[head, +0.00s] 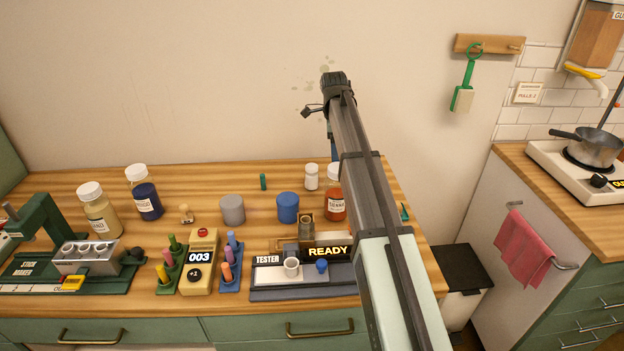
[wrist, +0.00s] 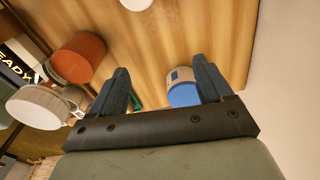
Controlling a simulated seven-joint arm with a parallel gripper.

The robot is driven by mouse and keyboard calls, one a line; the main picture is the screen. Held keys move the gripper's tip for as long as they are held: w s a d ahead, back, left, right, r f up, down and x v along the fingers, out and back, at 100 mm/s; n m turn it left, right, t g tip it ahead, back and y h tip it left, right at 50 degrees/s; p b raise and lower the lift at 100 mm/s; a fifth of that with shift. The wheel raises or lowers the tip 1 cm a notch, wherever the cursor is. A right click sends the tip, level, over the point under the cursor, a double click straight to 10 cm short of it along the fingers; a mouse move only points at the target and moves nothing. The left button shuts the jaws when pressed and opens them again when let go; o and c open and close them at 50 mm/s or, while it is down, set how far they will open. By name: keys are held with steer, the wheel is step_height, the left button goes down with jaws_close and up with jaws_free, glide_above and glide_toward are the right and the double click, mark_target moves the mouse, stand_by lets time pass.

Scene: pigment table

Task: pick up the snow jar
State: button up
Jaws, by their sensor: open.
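A small white jar (head: 311,179) with a white lid stands near the back of the wooden table, left of my arm. Its label is too small to read; it is the only jar here that looks snow-white. In the wrist view a round white top (wrist: 135,3), likely this jar's, is cut off by the upper edge. My gripper (wrist: 162,85) is open, with nothing held between its two dark fingers. A blue thing with a pale label (wrist: 183,92) shows beyond the gap, partly behind the right finger. In the head view my arm hides most of the gripper.
An orange jar (head: 334,207) stands close right of the white jar, partly behind my arm. A blue cylinder (head: 288,207) and grey cylinder (head: 232,209) stand to the left. The tester (head: 270,280) with its READY sign is in front. The wall (wrist: 285,80) is close behind.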

steer(key=r, duration=0.2)
glide_above(311, 165)
steer(key=shift+f+y, duration=0.1)
steer(key=shift+y, duration=0.3)
step_height(311, 165, down, 8)
steer(key=shift+s+f, duration=0.1)
steer(key=shift+f, duration=0.05)
steer(key=shift+s+f, duration=0.15)
steer(key=shift+f, duration=1.2)
steer(key=shift+s+f, duration=0.1)
steer(key=shift+f, duration=1.25)
steer(key=shift+c, duration=0.2)
steer(key=c, duration=1.2)
steer(key=shift+o, duration=0.2)
steer(key=shift+r, duration=0.2)
